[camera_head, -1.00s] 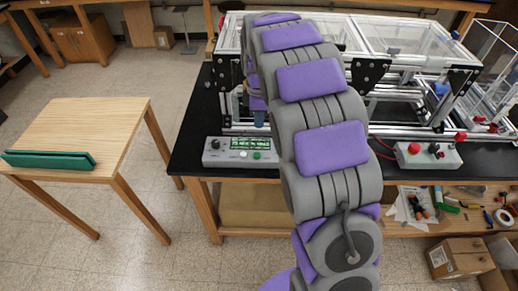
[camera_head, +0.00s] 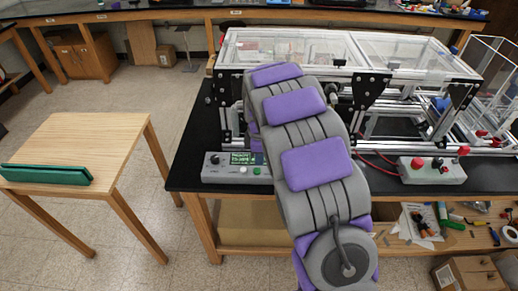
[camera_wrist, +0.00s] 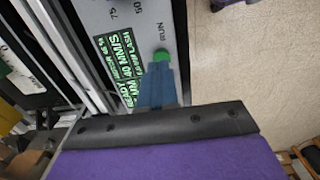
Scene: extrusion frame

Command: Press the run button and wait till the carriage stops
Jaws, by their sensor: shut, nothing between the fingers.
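The grey control box (camera_head: 222,172) stands at the front left of the black bench, with a green-lettered display (camera_head: 240,158). The green run button (camera_head: 257,170) is on its face, close to the left edge of my arm. In the wrist view the green run button (camera_wrist: 162,55) sits under the word RUN, beside the display (camera_wrist: 120,72). My gripper (camera_wrist: 160,68) has blue fingers, shut and empty, with tips right at the button's edge and overlapping it in the picture. I cannot tell whether they touch it. My arm hides the gripper in the head view. The carriage cannot be made out.
The clear-covered extrusion frame (camera_head: 300,50) stands on the bench behind the control box. A second box with a red button (camera_head: 417,163) is to the right. A wooden table (camera_head: 90,140) with a green bar (camera_head: 45,174) stands at left, with open floor between.

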